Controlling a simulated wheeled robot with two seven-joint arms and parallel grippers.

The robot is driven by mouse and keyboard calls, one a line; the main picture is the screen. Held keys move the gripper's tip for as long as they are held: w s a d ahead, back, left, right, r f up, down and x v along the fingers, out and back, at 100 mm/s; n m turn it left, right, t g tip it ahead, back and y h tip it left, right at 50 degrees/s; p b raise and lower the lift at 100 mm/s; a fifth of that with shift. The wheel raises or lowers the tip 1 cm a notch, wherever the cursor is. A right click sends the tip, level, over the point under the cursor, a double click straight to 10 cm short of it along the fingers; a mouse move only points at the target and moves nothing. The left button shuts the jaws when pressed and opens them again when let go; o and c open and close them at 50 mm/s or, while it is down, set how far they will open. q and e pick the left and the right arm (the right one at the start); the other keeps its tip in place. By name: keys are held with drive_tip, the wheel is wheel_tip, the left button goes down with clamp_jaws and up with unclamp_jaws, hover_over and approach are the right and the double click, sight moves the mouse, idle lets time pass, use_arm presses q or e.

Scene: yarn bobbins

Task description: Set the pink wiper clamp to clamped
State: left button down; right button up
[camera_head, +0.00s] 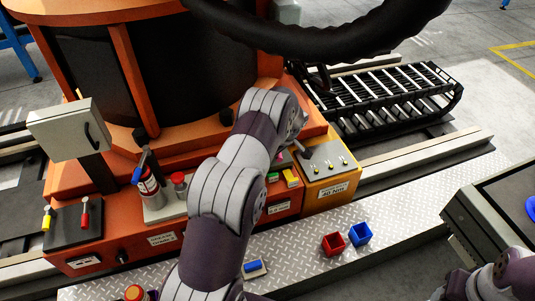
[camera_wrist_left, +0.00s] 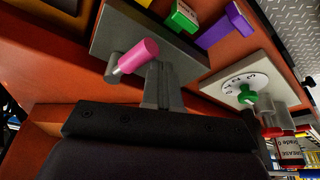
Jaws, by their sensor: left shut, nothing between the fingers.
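The pink wiper clamp shows in the left wrist view as a pink handle (camera_wrist_left: 138,56) on a short metal stem, mounted on a grey plate (camera_wrist_left: 120,28). The handle slants from its pivot at lower left to upper right. My left gripper (camera_wrist_left: 160,72) is shut and empty, its fingertips just below and right of the pink handle. I cannot tell whether they touch it. In the head view my left arm reaches over the orange machine and hides the left gripper and most of the clamp area. My right gripper is out of view; only part of that arm shows at lower right.
Beside the clamp are a green block (camera_wrist_left: 184,16), a purple block (camera_wrist_left: 222,27) and a white dial with a green knob (camera_wrist_left: 248,97). A grease bottle (camera_wrist_left: 289,150) stands nearby.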

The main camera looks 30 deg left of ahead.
use_arm(q)
drive_tip(key=shift+w+d+b, duration=0.45)
drive_tip(key=shift+d, duration=0.35)
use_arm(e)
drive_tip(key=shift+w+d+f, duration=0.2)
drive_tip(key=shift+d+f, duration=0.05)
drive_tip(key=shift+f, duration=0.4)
use_arm(q)
drive_tip(key=shift+w+d+r, duration=0.1)
drive_tip(key=shift+w+d, duration=0.15)
